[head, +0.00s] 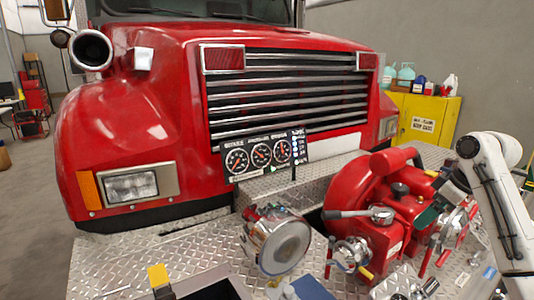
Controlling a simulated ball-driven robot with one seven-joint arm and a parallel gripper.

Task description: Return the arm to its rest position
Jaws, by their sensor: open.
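My white arm (500,205) stands at the right edge of the head view, bent at a rounded joint near the top. Its lower part runs down out of the frame. I cannot make out my gripper's fingertips in this view. The red pump (357,193) sits on the diamond-plate bumper to the left of my arm, and my arm hides part of what lies behind it. A round chrome cap (284,247) is on the bumper to the left of the pump.
The red truck front (150,125) with its grille fills the back. A yellow cabinet (423,120) with bottles on top is at the back right. A dark open bin (215,290) is at the front. The bumper's left part is mostly clear.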

